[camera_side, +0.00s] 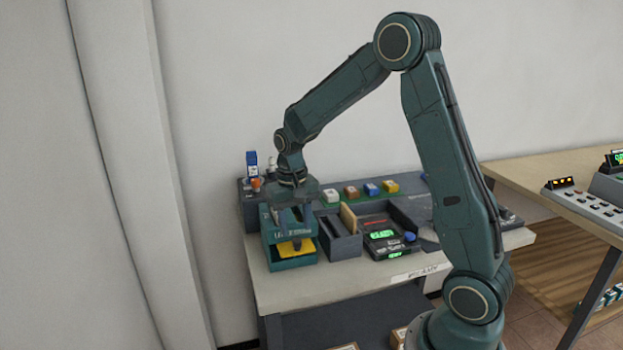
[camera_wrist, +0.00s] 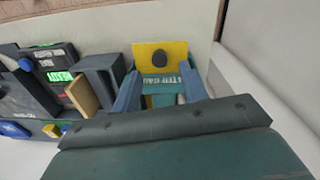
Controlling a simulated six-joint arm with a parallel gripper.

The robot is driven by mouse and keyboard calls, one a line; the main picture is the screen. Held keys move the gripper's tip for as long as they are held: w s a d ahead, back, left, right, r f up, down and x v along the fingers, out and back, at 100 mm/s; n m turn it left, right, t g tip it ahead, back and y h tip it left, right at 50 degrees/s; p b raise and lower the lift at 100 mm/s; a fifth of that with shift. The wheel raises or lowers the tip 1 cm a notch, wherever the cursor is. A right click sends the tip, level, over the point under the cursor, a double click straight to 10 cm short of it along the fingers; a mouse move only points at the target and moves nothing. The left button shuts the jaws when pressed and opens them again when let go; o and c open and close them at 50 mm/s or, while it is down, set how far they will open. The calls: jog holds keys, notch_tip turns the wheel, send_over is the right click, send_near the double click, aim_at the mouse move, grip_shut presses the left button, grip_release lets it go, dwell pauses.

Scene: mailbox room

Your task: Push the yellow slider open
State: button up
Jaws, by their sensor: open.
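The yellow slider (camera_side: 288,248) shows in the side view as a flat plate at the front of a teal box (camera_side: 292,264) on the table's left end. In the wrist view the yellow slider (camera_wrist: 179,50) is an upright-looking plate with a dark round knob (camera_wrist: 160,59), at the far side of the teal box (camera_wrist: 168,88). My gripper (camera_side: 292,217) is low over the box, pointing down. In the wrist view my gripper (camera_wrist: 159,76) has its two blue fingers spread apart, with nothing held between them. Whether a finger touches the slider or knob, I cannot tell.
A grey slotted holder (camera_side: 341,243) with a tan card stands right of the box. A dark device with a green display (camera_side: 382,236) is further right. A back shelf (camera_side: 332,203) carries small coloured blocks and a blue-and-white bottle (camera_side: 252,164).

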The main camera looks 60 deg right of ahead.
aim_at(297, 240)
jog(key=shift+s+f, duration=0.1)
jog(key=shift+f, duration=1.9)
